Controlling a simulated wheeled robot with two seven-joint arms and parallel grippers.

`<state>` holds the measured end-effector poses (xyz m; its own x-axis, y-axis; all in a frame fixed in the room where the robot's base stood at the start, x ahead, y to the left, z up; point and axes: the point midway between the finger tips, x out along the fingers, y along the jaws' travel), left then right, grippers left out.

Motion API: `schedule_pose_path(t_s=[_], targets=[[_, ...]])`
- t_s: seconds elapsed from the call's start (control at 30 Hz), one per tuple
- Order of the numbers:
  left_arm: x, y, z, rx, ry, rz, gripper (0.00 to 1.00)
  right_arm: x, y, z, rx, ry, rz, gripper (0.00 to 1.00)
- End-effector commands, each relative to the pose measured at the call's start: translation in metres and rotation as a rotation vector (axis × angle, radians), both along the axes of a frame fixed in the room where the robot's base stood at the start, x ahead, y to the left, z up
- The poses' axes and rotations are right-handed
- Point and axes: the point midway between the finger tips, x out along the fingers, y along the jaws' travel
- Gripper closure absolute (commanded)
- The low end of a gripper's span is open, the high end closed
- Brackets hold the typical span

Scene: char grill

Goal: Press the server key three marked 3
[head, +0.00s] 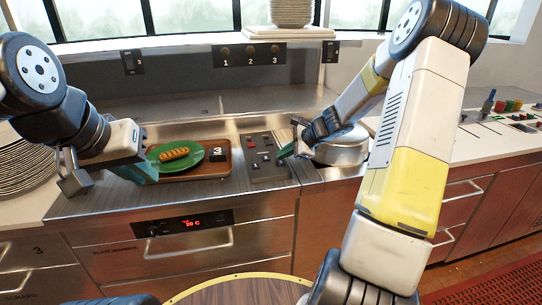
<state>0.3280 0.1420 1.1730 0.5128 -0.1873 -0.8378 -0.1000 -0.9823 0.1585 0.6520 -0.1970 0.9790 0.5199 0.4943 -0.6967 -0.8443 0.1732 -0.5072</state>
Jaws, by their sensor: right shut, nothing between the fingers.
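A dark key panel (262,160) with several small keys is set in the steel counter, right of the tray. The marks on its keys are too small to read surely, so I cannot tell which one is marked 3. My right gripper (285,152) is shut and empty, its tip at the panel's right edge; I cannot tell whether it touches a key. My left gripper (148,172) is at the left edge of the tray, beside the green plate; I cannot tell whether it is open or shut.
A brown tray (225,171) holds a green plate (163,164) with a sausage-like item (174,154) and a black block marked 3 (217,154). A round metal pan (343,150) stands right of the panel. Stacked plates (22,165) are at left. A wall panel (249,54) has knobs marked 1, 2, 3.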

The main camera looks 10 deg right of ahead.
Motion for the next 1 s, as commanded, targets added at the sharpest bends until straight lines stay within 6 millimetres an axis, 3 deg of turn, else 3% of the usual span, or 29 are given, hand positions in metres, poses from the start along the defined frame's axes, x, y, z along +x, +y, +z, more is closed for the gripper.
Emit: schedule_pose_path(t_s=[1.0], targets=[[0.0, 0.0, 0.0, 0.0, 0.0, 0.0, 0.87, -0.0001, 0.0, -0.0077, 0.0, 0.0, 0.0, 1.0]])
